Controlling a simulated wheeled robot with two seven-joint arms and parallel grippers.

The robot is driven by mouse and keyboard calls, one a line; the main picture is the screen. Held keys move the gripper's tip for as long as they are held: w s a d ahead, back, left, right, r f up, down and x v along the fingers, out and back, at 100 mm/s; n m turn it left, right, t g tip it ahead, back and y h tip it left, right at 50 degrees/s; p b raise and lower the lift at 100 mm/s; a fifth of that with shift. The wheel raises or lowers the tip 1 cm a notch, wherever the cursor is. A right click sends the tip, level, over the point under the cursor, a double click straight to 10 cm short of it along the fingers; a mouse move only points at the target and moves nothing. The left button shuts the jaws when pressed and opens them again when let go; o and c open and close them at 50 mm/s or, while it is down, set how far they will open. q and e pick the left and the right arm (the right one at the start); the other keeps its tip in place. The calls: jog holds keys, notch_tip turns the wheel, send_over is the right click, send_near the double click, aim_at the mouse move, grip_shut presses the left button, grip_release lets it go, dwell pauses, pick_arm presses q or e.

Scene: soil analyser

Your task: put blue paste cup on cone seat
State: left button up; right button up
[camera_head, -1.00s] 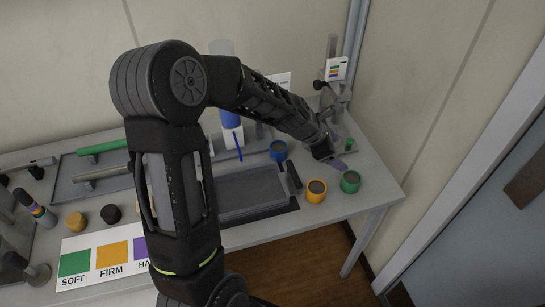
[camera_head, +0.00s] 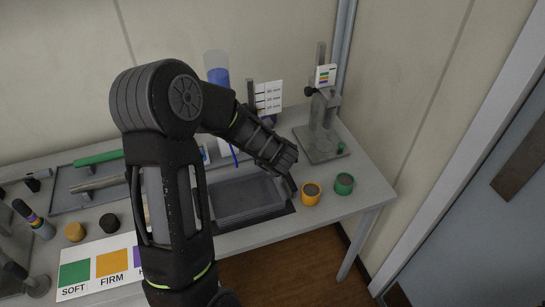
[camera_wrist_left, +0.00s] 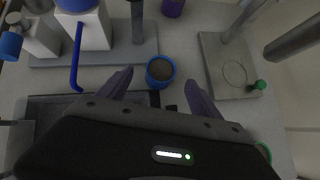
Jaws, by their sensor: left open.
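The blue paste cup (camera_wrist_left: 160,73), filled with brown paste, stands upright in the left wrist view. In the head view my arm hides it. My left gripper (camera_wrist_left: 158,80) is open, with its two purple fingers either side of the cup's near part in that picture; I cannot tell whether they touch it. The cone stand's base (camera_head: 310,153) is at the back right of the table. In the left wrist view a ring marks the seat (camera_wrist_left: 235,73) on that base, which looks empty. My right gripper is not in view.
An orange cup (camera_head: 310,195) and a green cup (camera_head: 344,184) stand near the table's right front. A grey tray (camera_head: 237,215) lies left of them. A white block with a blue tube (camera_wrist_left: 80,30) stands behind left of the blue cup. A purple item (camera_wrist_left: 172,7) is farther back.

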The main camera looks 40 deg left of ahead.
pick_arm(q)
jog(key=shift+w+a+f, duration=0.25)
jog(key=shift+w+f, duration=0.05)
jog(key=shift+f, duration=0.1)
jog(key=p+x, duration=0.1)
jog(key=x, duration=0.4)
jog(key=shift+w, duration=0.15)
jog(key=shift+c, duration=0.2)
grip_shut()
dwell(0.9)
jog(key=shift+r, duration=0.15)
